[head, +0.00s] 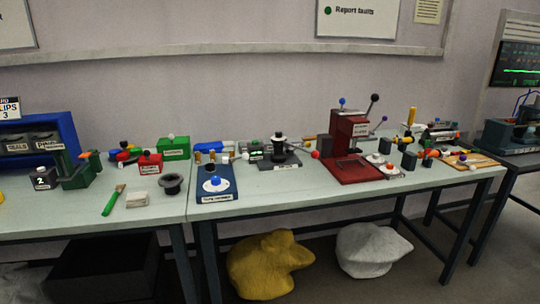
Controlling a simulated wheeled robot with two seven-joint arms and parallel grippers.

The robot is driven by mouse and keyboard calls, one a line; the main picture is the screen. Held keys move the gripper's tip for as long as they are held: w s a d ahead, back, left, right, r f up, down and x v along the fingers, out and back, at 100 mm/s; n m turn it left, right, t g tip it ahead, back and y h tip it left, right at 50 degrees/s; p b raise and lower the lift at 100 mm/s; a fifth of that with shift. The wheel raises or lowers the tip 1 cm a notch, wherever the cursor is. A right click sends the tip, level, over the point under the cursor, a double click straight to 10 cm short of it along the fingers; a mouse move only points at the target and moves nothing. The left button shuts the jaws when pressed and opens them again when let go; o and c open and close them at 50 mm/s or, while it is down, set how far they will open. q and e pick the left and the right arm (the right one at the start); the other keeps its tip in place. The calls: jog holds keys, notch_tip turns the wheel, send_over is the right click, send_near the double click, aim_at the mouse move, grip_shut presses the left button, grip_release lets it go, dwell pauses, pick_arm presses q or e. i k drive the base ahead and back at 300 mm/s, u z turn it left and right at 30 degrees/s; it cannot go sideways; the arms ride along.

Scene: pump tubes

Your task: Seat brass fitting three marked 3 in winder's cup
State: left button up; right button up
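Small brass-coloured fittings (198,157) stand in a row at the back of the long table, just behind a blue base plate. Their number marks are too small to read, so I cannot tell which is fitting three. The blue base plate (205,193) has a label on its front edge, too small to read surely; it may be the winder. It carries a white round dish (219,186) with a blue knob (215,180) on top. I cannot make out its cup. Neither of my grippers is in the head view.
A black spool device (279,150) and a red press (350,135) with levers stand right of the blue plate. The front table strip is mostly clear.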

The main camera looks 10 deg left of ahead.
aim_at(210, 168)
jog(key=z, duration=1.35)
jog(key=i, duration=1)
jog(key=u, duration=2.35)
